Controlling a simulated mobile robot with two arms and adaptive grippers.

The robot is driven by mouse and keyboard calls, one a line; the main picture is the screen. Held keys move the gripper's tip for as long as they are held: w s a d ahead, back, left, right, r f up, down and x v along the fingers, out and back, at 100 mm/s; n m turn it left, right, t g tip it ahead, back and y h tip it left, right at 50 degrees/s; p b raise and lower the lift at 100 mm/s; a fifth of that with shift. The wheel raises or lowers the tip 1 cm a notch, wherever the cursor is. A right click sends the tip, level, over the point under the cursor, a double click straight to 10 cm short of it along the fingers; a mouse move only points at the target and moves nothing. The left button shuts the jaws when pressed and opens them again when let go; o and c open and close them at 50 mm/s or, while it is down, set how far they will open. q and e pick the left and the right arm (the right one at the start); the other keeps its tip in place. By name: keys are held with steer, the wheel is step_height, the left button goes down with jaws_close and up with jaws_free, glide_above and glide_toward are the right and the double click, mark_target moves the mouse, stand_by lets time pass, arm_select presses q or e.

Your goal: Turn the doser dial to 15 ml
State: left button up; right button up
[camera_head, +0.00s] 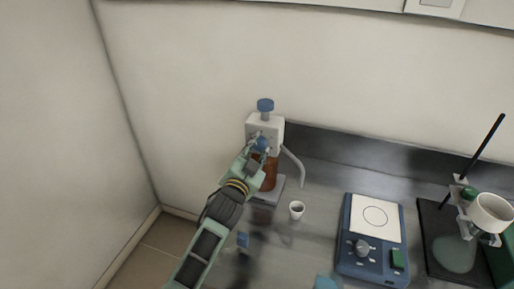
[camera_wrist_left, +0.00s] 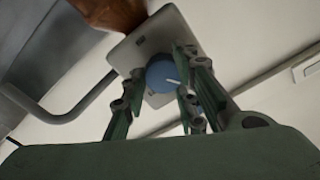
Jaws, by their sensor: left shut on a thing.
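The doser (camera_head: 276,129) is a white box with a blue cap on an amber bottle (camera_head: 269,178), with a grey spout bending down to the right. It stands at the left end of the bench against the wall. Its blue dial (camera_wrist_left: 161,74) with a white pointer line faces the left wrist camera. My left gripper (camera_head: 259,144) reaches the front of the doser, and its fingers are shut on the dial, on both sides of it in the left wrist view (camera_wrist_left: 158,82). The dial's scale marks are too small to read. My right gripper does not show.
A small white cup (camera_head: 296,210) stands on the bench right of the doser. Further right are a blue hotplate stirrer (camera_head: 371,262) and a dark stand (camera_head: 484,160) with a clamp, a white bowl (camera_head: 492,208) and a glass flask (camera_head: 455,254). The wall is close behind the doser.

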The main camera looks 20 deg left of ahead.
arm_select(q)
steer(key=m, duration=0.6)
steer(key=shift+s+d+f+p, duration=0.1)
steer(key=shift+d+f+p, duration=0.05)
steer(key=shift+f+p, duration=0.2)
steer(key=shift+f+m, duration=0.1)
steer(key=shift+m, duration=0.2)
steer(key=shift+f, duration=0.2)
steer(key=o, duration=1)
steer(key=shift+r, duration=0.2)
steer(key=shift+r, duration=0.15)
steer(key=s, duration=1.2)
steer(key=shift+a, duration=0.3)
